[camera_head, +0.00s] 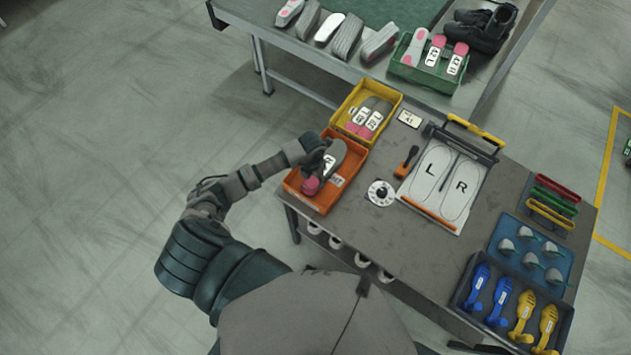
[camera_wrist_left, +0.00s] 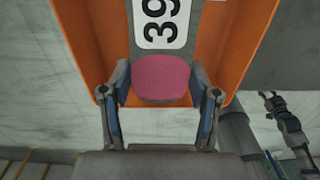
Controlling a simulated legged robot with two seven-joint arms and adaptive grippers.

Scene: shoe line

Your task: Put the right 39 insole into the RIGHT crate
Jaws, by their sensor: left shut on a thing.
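My left gripper (camera_head: 318,170) is shut on a grey insole (camera_head: 334,156) with a pink end and a white label. In the left wrist view, the fingers (camera_wrist_left: 160,92) close on both sides of the pink end (camera_wrist_left: 162,78), and the label (camera_wrist_left: 160,22) reads 39. The insole is over or inside the orange crate (camera_head: 345,192), whose front label ends in "HT"; its walls also show in the left wrist view (camera_wrist_left: 85,45). I cannot tell whether the insole touches the crate floor. I cannot make out my right gripper.
A yellow crate (camera_head: 392,92) with labelled insoles stands behind the orange crate. A board marked L and R (camera_head: 445,185), an orange-handled tool (camera_head: 406,161) and a round dial (camera_head: 381,193) are to the right. A green crate (camera_head: 408,70) sits on the back table.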

